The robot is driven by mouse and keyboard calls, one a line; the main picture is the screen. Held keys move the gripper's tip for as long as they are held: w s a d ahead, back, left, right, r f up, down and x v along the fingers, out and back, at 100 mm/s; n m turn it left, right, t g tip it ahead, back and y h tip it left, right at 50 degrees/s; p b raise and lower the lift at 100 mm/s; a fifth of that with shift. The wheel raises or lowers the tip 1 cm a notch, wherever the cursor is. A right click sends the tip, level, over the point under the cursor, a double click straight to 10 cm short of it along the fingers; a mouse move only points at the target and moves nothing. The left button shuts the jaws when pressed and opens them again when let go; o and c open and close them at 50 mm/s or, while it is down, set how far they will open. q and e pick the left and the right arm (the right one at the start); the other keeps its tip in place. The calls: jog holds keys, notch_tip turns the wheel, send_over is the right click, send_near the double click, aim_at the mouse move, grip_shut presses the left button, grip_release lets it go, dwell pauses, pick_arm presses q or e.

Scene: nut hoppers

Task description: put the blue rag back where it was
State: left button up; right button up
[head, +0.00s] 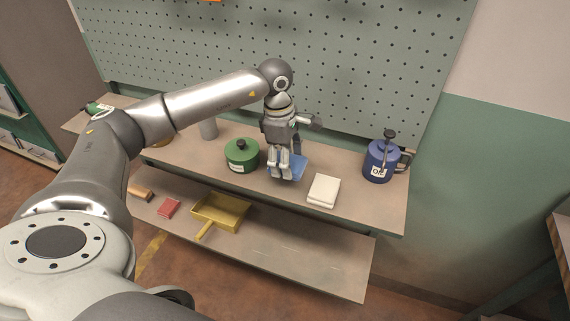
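The blue rag (299,163) is on the upper shelf in the head view, between a green lidded pot and a white folded cloth. My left gripper (284,174) points down at it, and its fingers cover the rag's left part. I cannot tell whether the fingers are closed on the rag, or whether the rag rests on the shelf or is slightly raised. My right gripper is not in view.
The lower shelf holds a yellow dustpan (221,211), a red block (168,208) and a brown brush (141,194). A pegboard (360,70) rises behind.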

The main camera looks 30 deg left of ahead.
pick_arm(q)
jog(key=shift+w+a+f, duration=0.1)
jog(key=shift+a+f, duration=0.1)
jog(key=shift+f, duration=0.05)
jog(key=f+p, duration=0.2)
jog(key=f, duration=0.1)
jog(key=shift+w+a, duration=0.1)
jog(key=shift+a, duration=0.1)
jog(key=shift+f, duration=0.3)
jog(key=shift+f, duration=0.1)
jog(key=shift+f, duration=0.15)
jog(key=o, duration=0.7)
jog(key=shift+o, duration=1.4)
